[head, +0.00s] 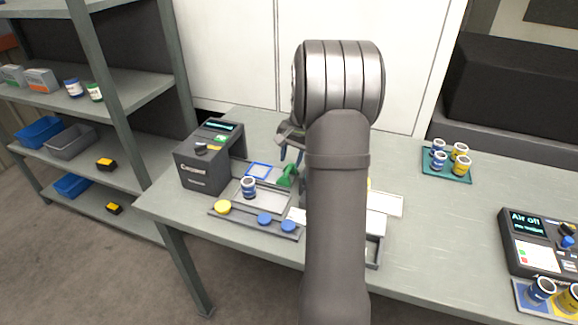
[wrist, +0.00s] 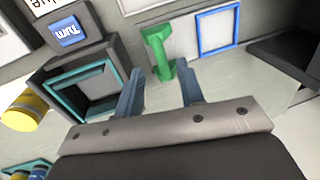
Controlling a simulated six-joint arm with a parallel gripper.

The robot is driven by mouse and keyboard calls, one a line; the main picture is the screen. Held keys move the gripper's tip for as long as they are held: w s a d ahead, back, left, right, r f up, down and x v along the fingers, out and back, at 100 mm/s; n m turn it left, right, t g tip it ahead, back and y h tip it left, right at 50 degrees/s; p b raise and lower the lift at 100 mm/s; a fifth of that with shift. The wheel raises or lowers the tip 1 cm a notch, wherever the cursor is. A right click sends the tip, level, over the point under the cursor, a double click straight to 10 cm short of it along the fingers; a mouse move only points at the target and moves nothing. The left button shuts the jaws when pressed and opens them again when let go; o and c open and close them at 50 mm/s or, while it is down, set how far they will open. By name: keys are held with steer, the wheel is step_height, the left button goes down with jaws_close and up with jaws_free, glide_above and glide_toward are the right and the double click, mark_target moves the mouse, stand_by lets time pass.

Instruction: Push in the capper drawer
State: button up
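A green handle (head: 286,176) stands on the bench, partly hidden behind my arm. In the wrist view the green handle (wrist: 157,48) is T-shaped, on a pale plate beside a blue square outline (wrist: 218,30). I cannot tell for sure whether it belongs to the capper drawer. My gripper (wrist: 160,68) is open, with its two blue-grey fingers apart and the lower end of the handle showing between their tips. I cannot tell whether they touch it. In the head view my arm hides most of the gripper.
A dark grey machine (head: 195,170) with a screen stands left on the bench. A blue-banded jar (head: 249,188) stands on a plate, with yellow and blue caps (head: 223,207) in front. A teal tray (head: 452,178) of jars and a control box (head: 536,250) are right.

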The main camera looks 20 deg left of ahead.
mark_target(288, 170)
steer(key=shift+a+f, duration=0.2)
steer(key=shift+f, duration=0.8)
steer(key=shift+a+f, duration=0.2)
steer(key=shift+f, duration=0.75)
jaws_close()
